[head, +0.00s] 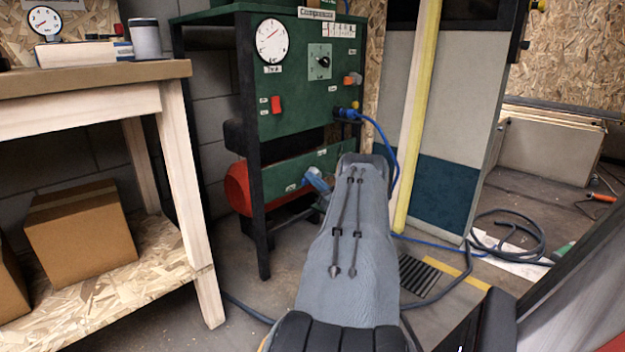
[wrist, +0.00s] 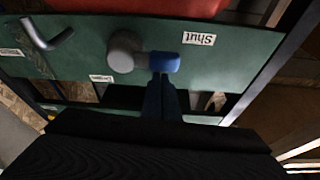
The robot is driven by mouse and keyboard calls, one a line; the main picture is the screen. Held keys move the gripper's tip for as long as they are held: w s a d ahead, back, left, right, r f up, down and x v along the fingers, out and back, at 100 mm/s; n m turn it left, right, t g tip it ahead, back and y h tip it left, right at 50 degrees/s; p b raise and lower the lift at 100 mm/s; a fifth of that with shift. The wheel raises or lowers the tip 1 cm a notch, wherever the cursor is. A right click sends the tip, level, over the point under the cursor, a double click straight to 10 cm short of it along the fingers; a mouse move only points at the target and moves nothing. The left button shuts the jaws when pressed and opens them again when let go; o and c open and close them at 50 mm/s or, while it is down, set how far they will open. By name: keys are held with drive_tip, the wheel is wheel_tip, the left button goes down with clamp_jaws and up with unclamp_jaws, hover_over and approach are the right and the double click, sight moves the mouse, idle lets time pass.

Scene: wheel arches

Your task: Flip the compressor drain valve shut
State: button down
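The drain valve is on the lower green strip of the compressor. In the wrist view, which is upside down, its round grey hub (wrist: 122,52) carries a short blue handle (wrist: 164,62) that points right, toward the "Shut" label (wrist: 199,39). Another small white label (wrist: 101,78) lies below left of the hub. My gripper (wrist: 164,80) has its dark fingers close together, with the tips right at the blue handle. I cannot tell whether they touch it. In the head view the blue handle (head: 316,181) shows beside my arm, which hides most of the gripper.
The green compressor panel (head: 300,95) has a gauge, a knob and a red switch (head: 276,105). A blue hose (head: 385,145) hangs from its right side. A wooden workbench (head: 90,85) stands at left. A dark hose coil (head: 508,236) lies on the floor at right.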

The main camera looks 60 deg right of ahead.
wheel_tip(320, 180, up, 4)
drive_tip(key=p, duration=0.3)
drive_tip(key=p+v, duration=0.3)
drive_tip(key=v, duration=0.7)
drive_tip(key=shift+d, duration=0.15)
